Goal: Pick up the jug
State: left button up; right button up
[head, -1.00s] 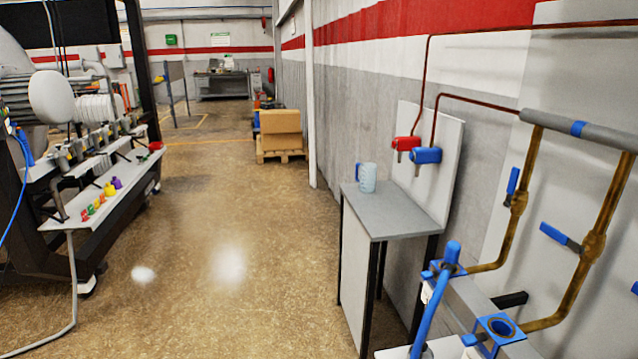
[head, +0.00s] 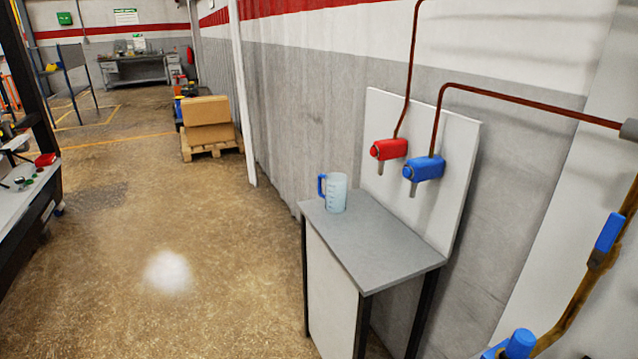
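The jug (head: 337,194) is a clear, pale blue measuring jug with a blue handle on its left side. It stands upright near the far left end of a small grey-topped table (head: 385,247) against the wall. Neither of my grippers shows in the head view, and nothing touches the jug.
A red tap (head: 389,149) and a blue tap (head: 424,169) are mounted on a white board behind the table, with pipes above. Brass pipework with a blue valve handle (head: 609,232) is at the right. Cardboard boxes (head: 208,120) sit on a pallet further back. The floor left of the table is clear.

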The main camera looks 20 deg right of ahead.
aim_at(331, 191)
jog(key=i+z, duration=0.3)
jog(key=i, duration=0.15)
jog(key=i+j+z, duration=0.65)
jog(key=i, duration=0.2)
jog(key=l, duration=0.1)
